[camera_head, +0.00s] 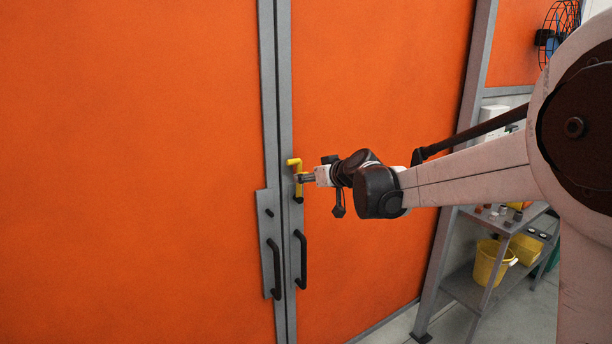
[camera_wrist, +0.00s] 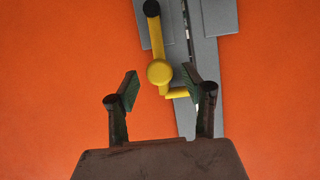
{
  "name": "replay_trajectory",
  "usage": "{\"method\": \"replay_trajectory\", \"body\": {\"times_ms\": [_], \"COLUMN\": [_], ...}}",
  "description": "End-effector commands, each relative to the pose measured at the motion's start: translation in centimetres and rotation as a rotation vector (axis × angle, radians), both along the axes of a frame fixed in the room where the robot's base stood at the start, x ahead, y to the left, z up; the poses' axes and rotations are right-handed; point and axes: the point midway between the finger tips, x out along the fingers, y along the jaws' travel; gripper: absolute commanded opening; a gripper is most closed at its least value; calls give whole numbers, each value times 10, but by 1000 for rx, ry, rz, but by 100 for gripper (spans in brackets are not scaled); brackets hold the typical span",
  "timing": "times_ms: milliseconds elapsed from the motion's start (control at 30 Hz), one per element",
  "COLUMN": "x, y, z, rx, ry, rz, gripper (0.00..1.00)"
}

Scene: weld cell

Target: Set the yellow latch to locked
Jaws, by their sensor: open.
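The yellow latch (camera_head: 296,166) is on the grey frame between the orange doors, above the handles. In the head view it has a short arm at the top and a part running down. My gripper (camera_head: 304,178) is right at it, coming from the right and partly covering it. In the wrist view the latch's round yellow knob (camera_wrist: 159,73) sits between the tips of my open gripper (camera_wrist: 161,84), with a gap on each side. A yellow bar with a black end runs up from the knob. A short yellow piece shows below right of it.
Two black door handles (camera_head: 301,260) are below the latch. The grey door frame (camera_head: 268,100) runs vertically. At the right stands a shelf (camera_head: 470,285) with a yellow bucket (camera_head: 489,263). The orange door (camera_head: 130,170) left of the latch is clear.

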Motion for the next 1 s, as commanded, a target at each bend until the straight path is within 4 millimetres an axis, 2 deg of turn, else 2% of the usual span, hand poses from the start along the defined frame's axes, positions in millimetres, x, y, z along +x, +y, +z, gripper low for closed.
{"method": "replay_trajectory", "body": {"times_ms": [200,600,933,1000], "x": [15,18,18,18], "y": [10,12,12,12], "z": [-7,-9,-9,-9], "rx": [0,0,0,0], "ry": [0,0,0,0], "rz": [0,0,0,0], "gripper": [44,44,0,0]}}
